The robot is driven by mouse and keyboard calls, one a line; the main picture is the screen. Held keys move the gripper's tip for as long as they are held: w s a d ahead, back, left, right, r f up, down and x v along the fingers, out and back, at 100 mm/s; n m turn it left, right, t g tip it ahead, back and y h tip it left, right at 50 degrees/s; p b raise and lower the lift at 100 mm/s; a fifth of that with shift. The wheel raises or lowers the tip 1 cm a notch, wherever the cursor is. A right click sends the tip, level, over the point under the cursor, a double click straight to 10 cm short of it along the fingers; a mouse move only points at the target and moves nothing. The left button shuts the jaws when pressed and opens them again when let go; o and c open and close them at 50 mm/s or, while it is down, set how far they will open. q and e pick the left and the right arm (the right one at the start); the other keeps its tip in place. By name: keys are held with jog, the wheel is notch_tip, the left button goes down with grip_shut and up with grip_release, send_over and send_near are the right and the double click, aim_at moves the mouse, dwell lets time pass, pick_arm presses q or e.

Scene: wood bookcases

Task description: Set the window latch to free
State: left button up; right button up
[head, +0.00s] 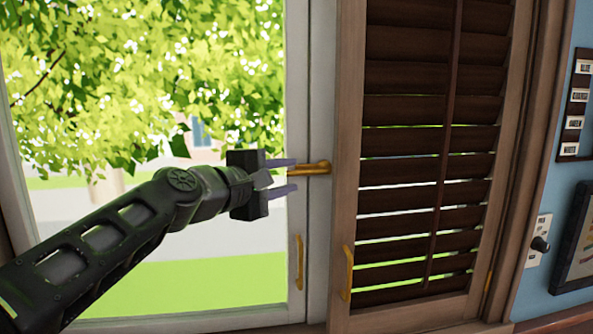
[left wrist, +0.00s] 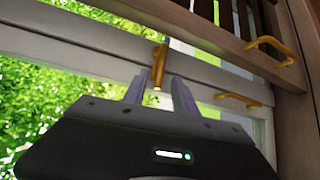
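The brass window latch (head: 310,169) lies about horizontal across the white window frame in the head view, its handle end pointing left. In the left wrist view the latch (left wrist: 159,57) shows its free end at the gap between my fingers. My left gripper (head: 293,175) is open, with its two fingers pointing right at the latch. The upper finger is close to the latch end; I cannot tell whether they touch. The left wrist view also shows the open fingers (left wrist: 162,92). My right gripper is not in view.
A brown louvred shutter (head: 420,150) stands right of the latch, with a brass handle (head: 347,273). Another brass handle (head: 299,262) is on the window below the latch. A switch plate (head: 538,242) and frames are on the blue wall at right.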

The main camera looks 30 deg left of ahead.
aim_at(299, 173)
pick_arm(q)
jog(key=shift+x, duration=1.95)
grip_shut()
jog(key=shift+p, duration=0.3)
